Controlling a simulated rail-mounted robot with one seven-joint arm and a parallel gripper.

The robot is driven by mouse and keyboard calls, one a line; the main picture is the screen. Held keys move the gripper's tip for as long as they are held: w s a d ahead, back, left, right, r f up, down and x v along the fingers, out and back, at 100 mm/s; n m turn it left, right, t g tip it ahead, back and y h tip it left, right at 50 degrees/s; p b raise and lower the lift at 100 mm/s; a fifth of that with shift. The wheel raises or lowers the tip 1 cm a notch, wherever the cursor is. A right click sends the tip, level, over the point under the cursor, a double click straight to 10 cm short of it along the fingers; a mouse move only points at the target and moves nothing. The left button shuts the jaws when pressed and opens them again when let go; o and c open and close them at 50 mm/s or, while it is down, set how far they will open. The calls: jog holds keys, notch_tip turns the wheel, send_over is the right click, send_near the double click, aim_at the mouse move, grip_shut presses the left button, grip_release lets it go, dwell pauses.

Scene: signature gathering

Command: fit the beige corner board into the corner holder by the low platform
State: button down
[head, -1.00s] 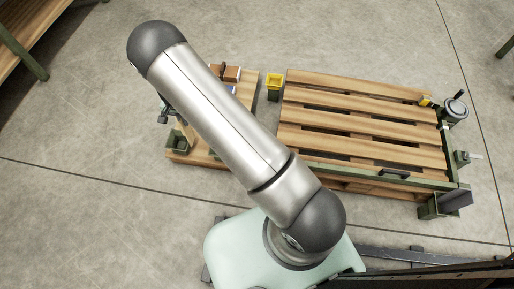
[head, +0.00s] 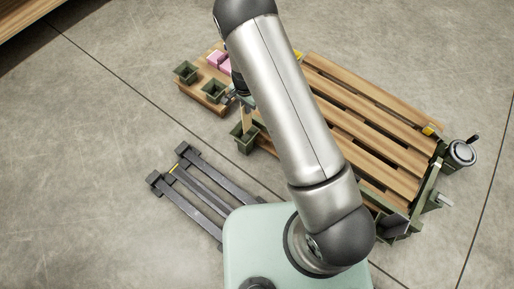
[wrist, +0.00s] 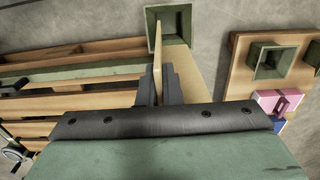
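The beige corner board (head: 246,119) stands roughly upright at the near left corner of the low slatted platform (head: 366,91). My gripper (head: 241,97) is shut on its upper part; in the wrist view the board (wrist: 185,68) also shows between the dark fingers (wrist: 158,90). The green corner holder (head: 244,140) is a square, open-topped socket by the platform corner. In the wrist view the holder (wrist: 178,24) lies at the board's far end. The board's lower end overlaps the holder's opening in view; I cannot tell whether it is inside. My arm hides part of the platform.
A small wooden pallet (head: 203,96) at the left carries green sockets (head: 186,72) and a pink box (head: 218,62). A dark metal rail frame (head: 195,191) lies on the floor in front. A handwheel (head: 461,154) sits at the platform's right end. Bare floor lies at left.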

aim_at(248, 123)
notch_tip(248, 123, down, 10)
jog(key=b, duration=0.3)
jog(key=shift+s+d, duration=0.1)
jog(key=shift+s, duration=0.05)
jog(key=shift+f+b, duration=0.4)
jog(key=shift+b, duration=0.1)
jog(key=c, duration=1.6)
grip_release()
jog(key=shift+r, duration=0.1)
